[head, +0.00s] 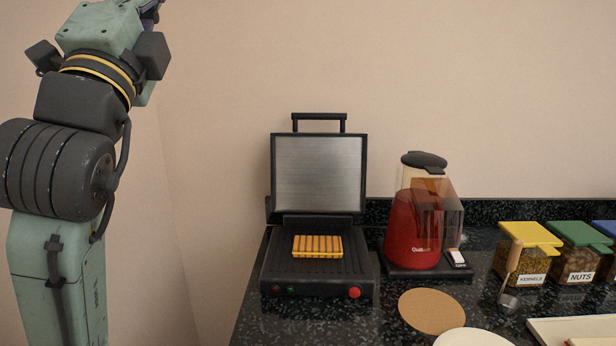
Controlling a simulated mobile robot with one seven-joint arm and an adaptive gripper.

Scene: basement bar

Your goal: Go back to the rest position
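My arm rises along the left side of the head view, upright and in front of the wall. Its upper end leaves the picture at the top, so my gripper is out of view and its state is hidden. The arm stands clear of the counter and touches nothing that I can see.
A black counter (400,330) runs to the right. On it stand an open grill (318,171) with yellow ridged food (318,246) on its plate, a red blender (411,228), a round brown board (431,311), a scoop (511,272) and lidded jars (527,264). The wall above is bare.

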